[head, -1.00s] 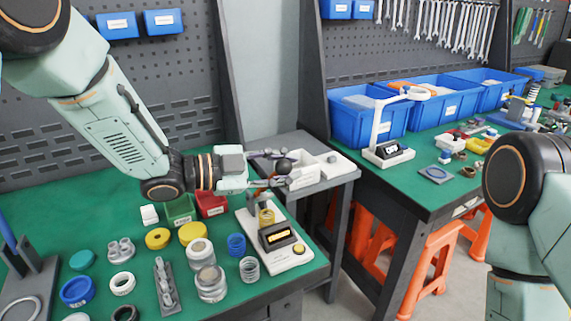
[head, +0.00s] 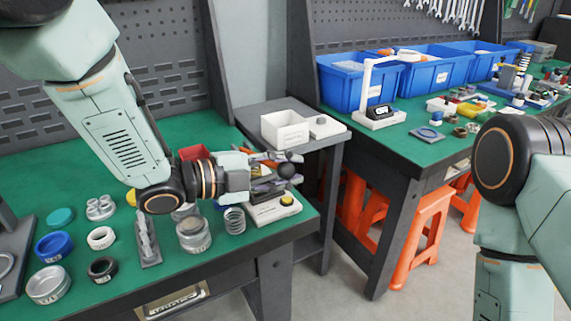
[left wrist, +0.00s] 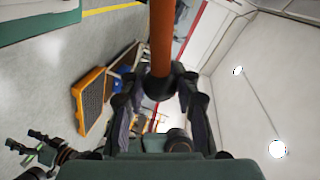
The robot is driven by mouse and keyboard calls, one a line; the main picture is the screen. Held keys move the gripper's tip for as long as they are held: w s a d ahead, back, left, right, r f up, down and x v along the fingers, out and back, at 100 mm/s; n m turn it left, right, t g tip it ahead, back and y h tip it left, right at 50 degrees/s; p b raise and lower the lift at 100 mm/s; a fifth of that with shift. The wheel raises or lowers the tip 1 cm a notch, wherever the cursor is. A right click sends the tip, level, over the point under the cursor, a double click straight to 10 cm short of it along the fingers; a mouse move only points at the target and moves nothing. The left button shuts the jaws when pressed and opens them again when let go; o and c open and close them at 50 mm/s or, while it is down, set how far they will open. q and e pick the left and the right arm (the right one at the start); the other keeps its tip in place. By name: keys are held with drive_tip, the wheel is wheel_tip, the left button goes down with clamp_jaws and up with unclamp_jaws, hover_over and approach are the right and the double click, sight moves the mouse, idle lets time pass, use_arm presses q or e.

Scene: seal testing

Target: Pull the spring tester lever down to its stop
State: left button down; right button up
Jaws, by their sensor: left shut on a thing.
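The spring tester has a white base (head: 262,213) with a yellow button (head: 287,200) at the bench's right end. My left gripper (head: 280,163) hides much of its upper part. The gripper is low over the tester and shut at the lever's dark ball knob (head: 286,171). In the left wrist view the orange-brown lever rod (left wrist: 162,40) runs down to the dark knob (left wrist: 160,82) between the two fingers. My right arm enters at the right of the head view; its gripper is outside that view. Jaw-like parts at the wrist view's lower left are too small to read.
Metal cylinders, a coil spring (head: 234,220) and several rings stand left of the tester. A second bench with blue bins (head: 358,85) and orange stools (head: 430,225) is at right.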

use_arm(q)
drive_tip(key=shift+s+f, duration=0.15)
drive_tip(key=shift+f, duration=0.4)
drive_tip(key=c, duration=1.4)
unclamp_jaws()
drive_tip(key=shift+c, duration=0.2)
drive_tip(key=o, duration=0.4)
drive_tip(key=shift+s+a+r, duration=0.1)
drive_tip(key=shift+o, duration=0.3)
